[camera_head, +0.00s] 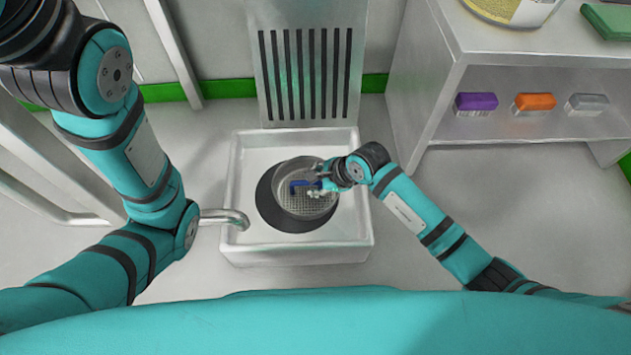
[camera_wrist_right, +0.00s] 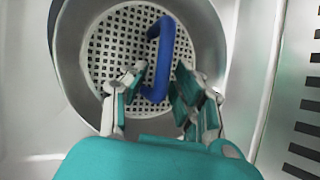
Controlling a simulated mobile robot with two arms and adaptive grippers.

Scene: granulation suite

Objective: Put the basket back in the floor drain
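The basket (camera_head: 297,207) is a round metal strainer with a perforated bottom and a blue handle (camera_wrist_right: 154,60). In the head view it sits over the right part of the dark round drain opening (camera_head: 268,212) in the white basin (camera_head: 300,255); I cannot tell its height. My right gripper (camera_head: 318,185) is above the basket. In the right wrist view my right gripper (camera_wrist_right: 162,75) has its fingers apart, with the blue handle showing between them; contact is unclear. My left arm shows in the head view, but its gripper is out of view.
A bent metal pipe (camera_head: 228,217) reaches over the basin's left edge. A slotted metal panel (camera_head: 308,70) stands behind the basin. At right, a shelf unit (camera_head: 425,90) holds a purple item (camera_head: 476,102), an orange item (camera_head: 535,102) and a grey item (camera_head: 587,104).

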